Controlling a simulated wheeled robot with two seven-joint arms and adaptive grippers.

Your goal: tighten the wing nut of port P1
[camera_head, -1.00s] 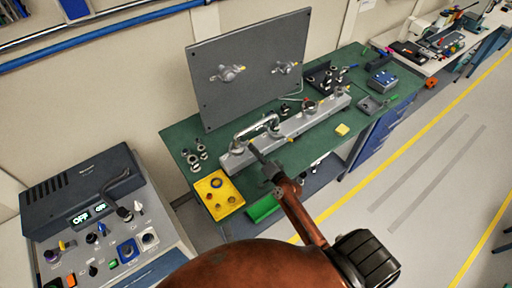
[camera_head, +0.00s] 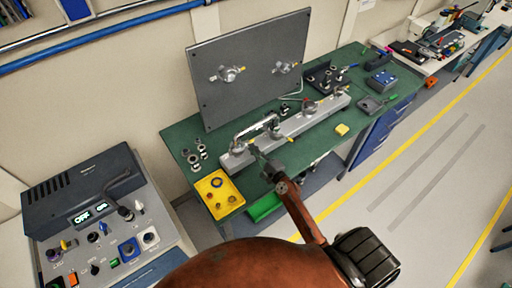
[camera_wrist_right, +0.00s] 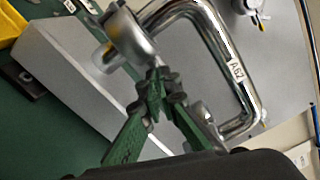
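A bent metal pipe (camera_head: 247,125) stands on a long grey bar (camera_head: 292,127) on the green bench. Contact with the wing nut cannot be made out. No P1 label is legible. My left gripper is out of view.
A yellow tray (camera_head: 231,199) with small rings is at the bench's near left corner. Loose fittings (camera_head: 195,158) lie behind it. A grey upright panel (camera_head: 250,70) stands behind the bar. A yellow block (camera_head: 342,130) lies right of the bar.

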